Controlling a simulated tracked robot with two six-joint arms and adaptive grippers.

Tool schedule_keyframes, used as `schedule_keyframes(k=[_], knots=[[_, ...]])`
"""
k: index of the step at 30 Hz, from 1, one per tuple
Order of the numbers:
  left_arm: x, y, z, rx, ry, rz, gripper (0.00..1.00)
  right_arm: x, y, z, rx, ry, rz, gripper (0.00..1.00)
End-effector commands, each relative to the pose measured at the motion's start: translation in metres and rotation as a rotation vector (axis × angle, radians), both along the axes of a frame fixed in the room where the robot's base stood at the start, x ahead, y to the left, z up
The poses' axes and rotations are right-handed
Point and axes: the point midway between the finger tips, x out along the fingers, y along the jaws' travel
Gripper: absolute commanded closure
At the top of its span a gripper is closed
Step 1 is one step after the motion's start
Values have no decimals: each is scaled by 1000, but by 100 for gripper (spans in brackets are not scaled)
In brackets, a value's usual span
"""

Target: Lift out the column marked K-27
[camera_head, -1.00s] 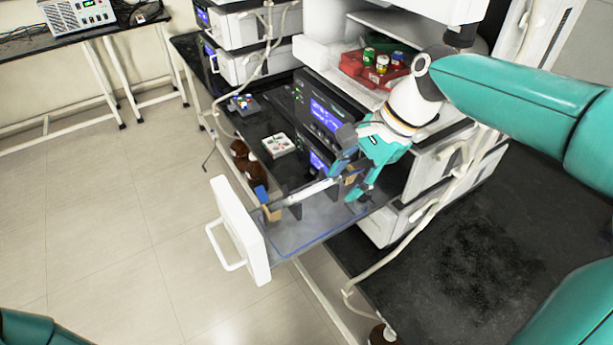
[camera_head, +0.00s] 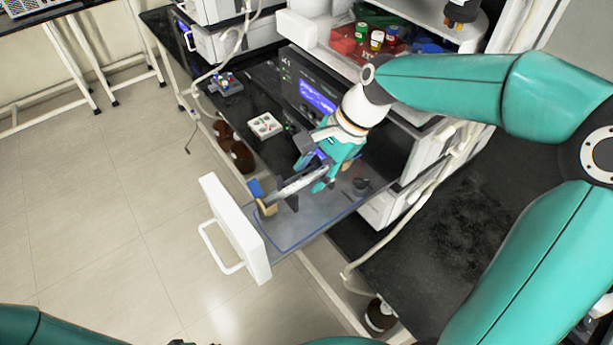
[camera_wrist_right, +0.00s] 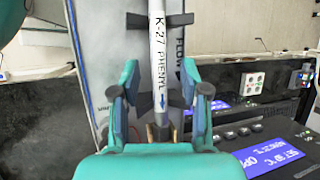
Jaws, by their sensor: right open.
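The white column marked K-27 PHENYL (camera_wrist_right: 158,45) stands out between the fingers of my right gripper (camera_wrist_right: 159,92) in the right wrist view. The fingers are open, one on each side, with gaps to the column. In the head view the column (camera_head: 290,188) lies along the pulled-out clear drawer (camera_head: 305,228), over dark holders, with a tan block (camera_head: 267,208) near its front end. My right gripper (camera_head: 322,172) is over its rear part and hides that part. My left gripper is out of view.
The drawer's white front (camera_head: 236,225) has a handle. A black instrument with a blue display (camera_head: 316,97) stands close behind the gripper. A small white rack (camera_head: 264,126) and brown bottles (camera_head: 242,157) are to the left. A red tray (camera_head: 343,42) holds small capped vials above.

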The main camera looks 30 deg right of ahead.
Motion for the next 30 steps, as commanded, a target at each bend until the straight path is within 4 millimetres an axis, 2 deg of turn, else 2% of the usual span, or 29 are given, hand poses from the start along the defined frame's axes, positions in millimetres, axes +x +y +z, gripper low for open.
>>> schedule_keyframes(k=[8, 16, 30], knots=[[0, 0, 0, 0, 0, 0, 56, 0, 2, -4, 0, 0, -1, 55], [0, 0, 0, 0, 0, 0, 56, 0, 1, -3, 0, 0, -1, 100], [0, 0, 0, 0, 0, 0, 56, 1, 1, -2, 0, -3, -4, 100]])
